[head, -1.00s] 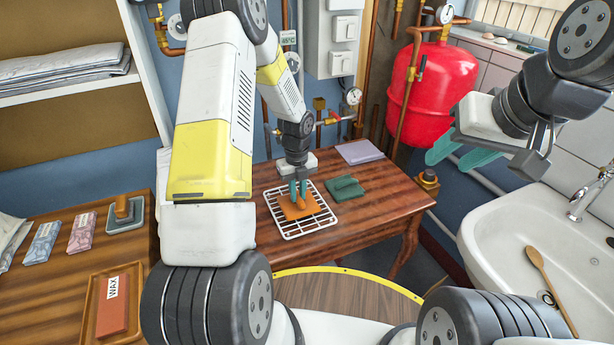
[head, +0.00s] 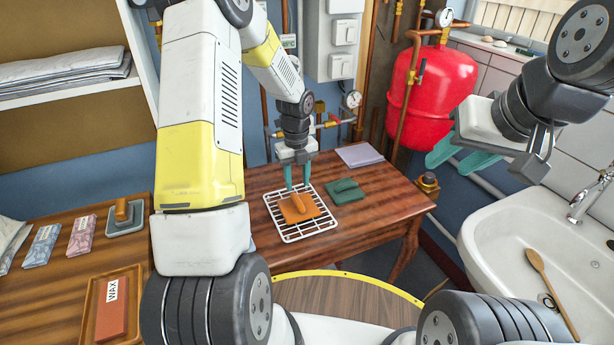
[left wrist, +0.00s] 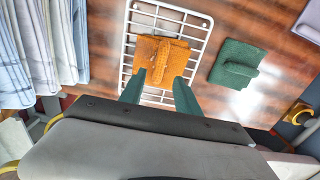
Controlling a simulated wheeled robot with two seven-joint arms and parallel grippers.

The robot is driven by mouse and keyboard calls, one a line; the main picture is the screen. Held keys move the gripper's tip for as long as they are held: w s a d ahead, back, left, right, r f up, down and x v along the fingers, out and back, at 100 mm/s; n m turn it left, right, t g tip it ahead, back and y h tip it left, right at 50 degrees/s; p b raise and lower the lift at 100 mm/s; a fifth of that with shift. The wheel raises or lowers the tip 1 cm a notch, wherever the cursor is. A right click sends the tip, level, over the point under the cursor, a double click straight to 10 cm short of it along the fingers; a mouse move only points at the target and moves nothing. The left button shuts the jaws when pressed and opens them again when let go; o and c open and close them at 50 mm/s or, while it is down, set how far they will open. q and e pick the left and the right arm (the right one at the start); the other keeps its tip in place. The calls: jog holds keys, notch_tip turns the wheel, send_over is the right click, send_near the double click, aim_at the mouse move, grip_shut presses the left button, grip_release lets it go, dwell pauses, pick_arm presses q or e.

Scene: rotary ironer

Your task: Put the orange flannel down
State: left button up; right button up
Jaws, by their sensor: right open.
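The orange flannel (head: 298,208) lies on a white wire rack (head: 301,235) on the wooden table, with a raised fold on top. In the left wrist view the flannel (left wrist: 163,54) rests across the rack's bars (left wrist: 190,18). My left gripper (head: 298,187) is open and empty, its teal fingertips just behind and above the flannel in the head view. In the left wrist view its two fingers (left wrist: 158,90) stand apart at the flannel's near edge. My right gripper (head: 463,158) is open and empty, raised near the sink, away from the table.
A green folded cloth (head: 345,191) lies right of the rack, and a lilac cloth (head: 360,155) lies behind it. A red tank (head: 430,90) and a white sink (head: 510,235) stand to the right. A wax tray (head: 113,305) is on the left counter. Striped cloths (left wrist: 60,40) hang beside the table.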

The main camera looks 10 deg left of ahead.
pick_arm(q)
jog(key=s+r+n+t, duration=0.1)
jog(key=s+r+n, duration=0.45)
jog(key=r, duration=0.55)
jog(key=s+r+n+t, duration=0.2)
jog(key=s+r+n, duration=0.2)
jog(key=r+n, duration=0.5)
jog(key=s+d+r+n+t+h, duration=0.1)
jog(key=s+r+n, duration=0.3)
jog(key=s+n, duration=0.3)
jog(key=s+d+r+n+t+h, duration=0.1)
jog(key=s+r+n+t, duration=0.1)
jog(key=s+r+n, duration=0.2)
jog(key=shift+s+d+n, duration=0.25)
jog(key=shift+s+n, duration=1.3)
jog(key=shift+s, duration=0.5)
